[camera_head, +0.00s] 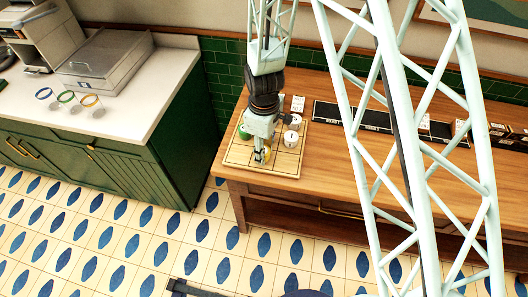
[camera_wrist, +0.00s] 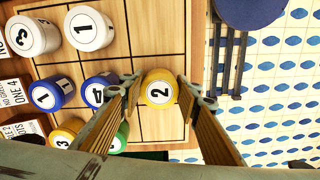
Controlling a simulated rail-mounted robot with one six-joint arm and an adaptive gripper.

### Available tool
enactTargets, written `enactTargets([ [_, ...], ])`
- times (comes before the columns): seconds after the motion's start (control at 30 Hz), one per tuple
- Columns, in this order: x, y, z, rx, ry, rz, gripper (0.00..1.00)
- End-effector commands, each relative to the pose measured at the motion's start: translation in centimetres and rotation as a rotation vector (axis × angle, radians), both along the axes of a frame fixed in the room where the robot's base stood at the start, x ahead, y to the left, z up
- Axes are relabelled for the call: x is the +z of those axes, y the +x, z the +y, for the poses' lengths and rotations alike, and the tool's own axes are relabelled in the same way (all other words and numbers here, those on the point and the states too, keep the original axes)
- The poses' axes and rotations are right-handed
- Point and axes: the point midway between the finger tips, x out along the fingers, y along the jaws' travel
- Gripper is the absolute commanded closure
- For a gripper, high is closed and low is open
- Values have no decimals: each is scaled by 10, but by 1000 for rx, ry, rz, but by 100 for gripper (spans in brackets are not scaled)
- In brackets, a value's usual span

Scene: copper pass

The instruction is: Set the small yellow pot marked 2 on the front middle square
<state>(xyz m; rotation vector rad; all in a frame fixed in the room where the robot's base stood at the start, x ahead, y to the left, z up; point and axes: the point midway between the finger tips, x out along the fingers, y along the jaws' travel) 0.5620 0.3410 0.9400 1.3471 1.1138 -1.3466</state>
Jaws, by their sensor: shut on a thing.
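The small yellow pot marked 2 (camera_wrist: 160,88) is between the two fingers of my gripper (camera_wrist: 157,86) in the wrist view. My gripper is shut on it, with the number facing up. The pot is over the middle square of the board's (camera_wrist: 155,35) front column, on the side by the table edge. I cannot tell whether it touches the board. In the head view my gripper (camera_head: 261,162) points down at the front part of the board (camera_head: 288,160), and the pot is mostly hidden.
White pots 3 (camera_wrist: 32,36) and 1 (camera_wrist: 88,28), blue pots 1 (camera_wrist: 52,92) and 4 (camera_wrist: 98,88), yellow pot 3 (camera_wrist: 68,134) and a green pot (camera_wrist: 119,138) stand close by. Cards stand behind the board. A long black tray (camera_head: 366,117) lies right.

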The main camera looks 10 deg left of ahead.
Motion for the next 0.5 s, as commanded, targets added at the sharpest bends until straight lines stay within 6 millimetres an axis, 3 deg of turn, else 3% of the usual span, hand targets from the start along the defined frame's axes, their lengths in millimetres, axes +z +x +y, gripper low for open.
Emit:
enactTargets([
  [0.17,-4,0,0,0,0,0,82],
  [0.2,-3,0,0,0,0,0,67],
  [0.3,-3,0,0,0,0,0,58],
  [0.5,-3,0,0,0,0,0,56],
])
